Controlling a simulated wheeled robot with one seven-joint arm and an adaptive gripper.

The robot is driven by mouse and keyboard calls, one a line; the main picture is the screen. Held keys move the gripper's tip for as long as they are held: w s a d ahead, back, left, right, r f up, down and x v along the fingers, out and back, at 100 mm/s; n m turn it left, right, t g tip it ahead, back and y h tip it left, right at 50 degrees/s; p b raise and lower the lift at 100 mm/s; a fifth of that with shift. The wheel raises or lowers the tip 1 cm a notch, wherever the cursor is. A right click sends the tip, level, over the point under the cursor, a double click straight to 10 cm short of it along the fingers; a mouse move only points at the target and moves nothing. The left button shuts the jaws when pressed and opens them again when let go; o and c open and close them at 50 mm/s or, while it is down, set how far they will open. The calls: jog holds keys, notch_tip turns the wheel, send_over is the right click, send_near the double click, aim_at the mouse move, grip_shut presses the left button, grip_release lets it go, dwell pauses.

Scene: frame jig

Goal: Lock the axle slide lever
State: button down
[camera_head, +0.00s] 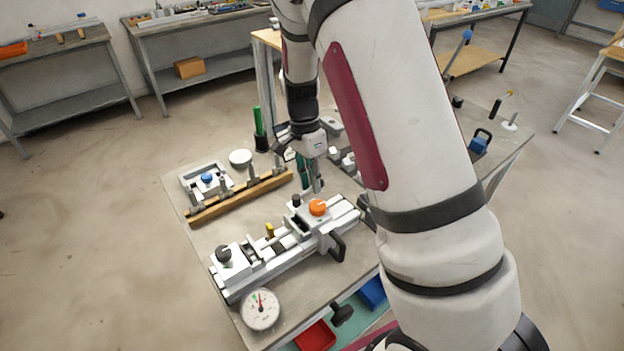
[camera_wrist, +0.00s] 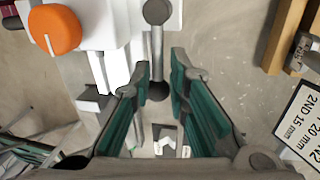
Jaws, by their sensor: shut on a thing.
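The jig (camera_head: 290,245) is a long grey and white slide frame on the table, with an orange knob (camera_head: 318,207) on its far right block. The orange knob also shows at the upper left of the wrist view (camera_wrist: 54,29). The slide lever (camera_wrist: 157,50) is a grey rod running from a round pivot to a dark rounded end in the wrist view. My gripper (camera_wrist: 161,76) has its two teal-padded fingers on either side of the lever near that end, shut on it. In the head view my gripper (camera_head: 312,184) points down just behind the orange knob.
A wooden rail (camera_head: 238,200) with upright posts lies behind the jig. A dial gauge (camera_head: 260,309) is at the front left corner. A black-handled clamp (camera_head: 336,246) stands out in front of the jig. A green item in a dark cup (camera_head: 260,138) stands at the back.

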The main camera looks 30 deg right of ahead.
jog(key=shift+s+d, duration=0.1)
jog(key=shift+s, duration=0.1)
jog(key=c, duration=1.7)
grip_release()
jog(key=shift+r, duration=0.1)
jog(key=shift+w+r, duration=0.15)
jog(key=shift+r, duration=0.15)
notch_tip(320, 180, up, 11)
jog(key=w, duration=0.2)
jog(key=shift+a, duration=0.2)
jog(key=shift+r, duration=0.1)
